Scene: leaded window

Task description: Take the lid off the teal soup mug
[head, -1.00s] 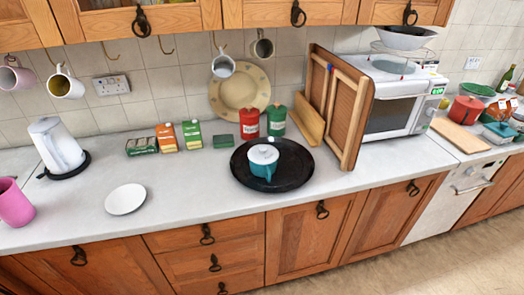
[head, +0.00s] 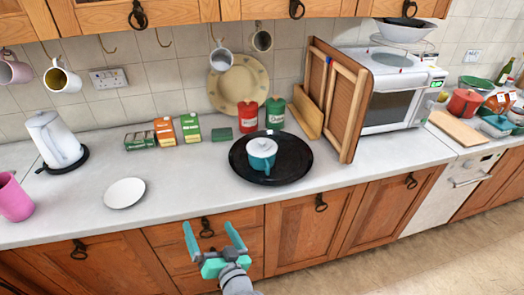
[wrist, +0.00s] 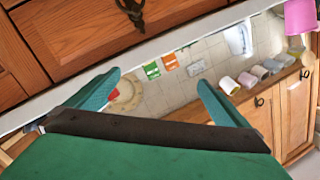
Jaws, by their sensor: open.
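The teal soup mug (head: 262,164) stands upright on a round black tray (head: 238,168) on the counter in the head view. A white lid (head: 261,146) with a small knob sits on top of the mug. My gripper (head: 213,232) is open and empty, in front of the drawers and below the counter's front edge, left of and nearer than the mug. In the wrist view its two teal fingers (wrist: 157,92) are spread apart with nothing between them. The mug cannot be made out in the wrist view.
A white plate (head: 125,193) lies on the counter at left. Red (head: 248,117) and green (head: 275,113) canisters stand behind the tray. A wooden rack (head: 343,105) stands to its right. Mugs hang above. The counter between plate and tray is clear.

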